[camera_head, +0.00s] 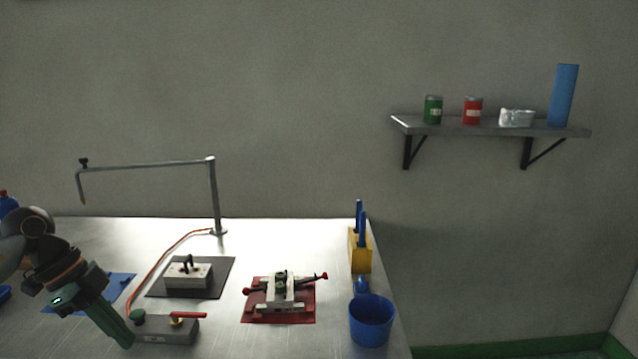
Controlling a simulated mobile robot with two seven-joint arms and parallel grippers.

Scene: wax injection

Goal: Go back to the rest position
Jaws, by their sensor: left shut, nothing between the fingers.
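My left arm comes in from the left edge over the metal table (281,235). My left gripper (128,341) points down and to the right, shut and empty. Its tips are at the left end of a grey box (168,334) with a green button and a red-handled brass valve; I cannot tell whether they touch it. My right gripper is not in the picture.
A white block (187,278) sits on a dark mat, and a red-handled clamp fixture (280,293) on a red mat. A metal post (213,195) with a long arm rises at the back.

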